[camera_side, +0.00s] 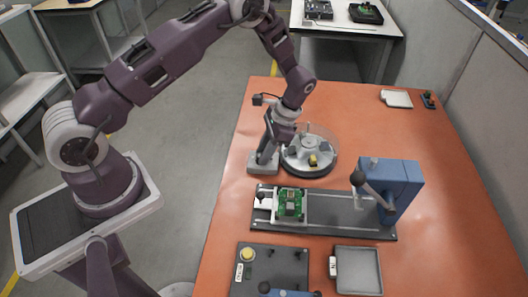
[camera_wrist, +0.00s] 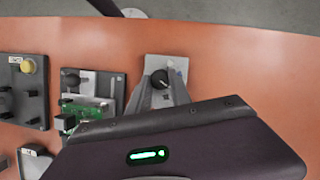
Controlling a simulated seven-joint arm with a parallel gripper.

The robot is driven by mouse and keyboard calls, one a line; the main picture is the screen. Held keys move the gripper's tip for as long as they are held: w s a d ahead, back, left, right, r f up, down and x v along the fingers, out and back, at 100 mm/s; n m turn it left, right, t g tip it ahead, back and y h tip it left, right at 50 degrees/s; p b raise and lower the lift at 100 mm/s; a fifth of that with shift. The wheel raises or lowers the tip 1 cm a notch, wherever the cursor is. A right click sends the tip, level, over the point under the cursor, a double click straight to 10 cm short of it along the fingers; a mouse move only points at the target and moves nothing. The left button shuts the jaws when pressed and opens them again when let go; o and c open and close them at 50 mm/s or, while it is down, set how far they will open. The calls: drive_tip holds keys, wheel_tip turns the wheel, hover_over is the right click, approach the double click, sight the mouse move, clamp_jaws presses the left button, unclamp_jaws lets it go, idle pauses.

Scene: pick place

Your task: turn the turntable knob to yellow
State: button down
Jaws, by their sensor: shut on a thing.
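The turntable (camera_side: 296,168) is a round, clear-walled dish with a yellow piece (camera_side: 313,160) at its front and a few grey pieces. Its grey knob box (camera_side: 257,169) stands just to its left. In the wrist view, the black knob (camera_wrist: 160,78) with a pale pointer mark sits on the light grey box top (camera_wrist: 176,64). My gripper (camera_side: 265,158) points down onto this box, and its fingers (camera_wrist: 165,86) are closed around the knob. The fingers hide the knob in the side view, and my wrist housing covers much of the wrist view.
In front lies a dark rail fixture with a green circuit board (camera_side: 291,197) and a blue lever press (camera_side: 396,188). Nearer are a dark panel with a yellow button (camera_side: 247,254) and a grey tray (camera_side: 358,270). The orange table's right side is mostly clear.

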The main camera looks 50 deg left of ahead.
drive_tip(key=shift+n, duration=0.6)
drive_tip(key=shift+w+h, duration=0.1)
drive_tip(key=shift+h, duration=0.2)
drive_tip(key=c, duration=1.2)
unclamp_jaws()
drive_tip(key=shift+o, duration=0.2)
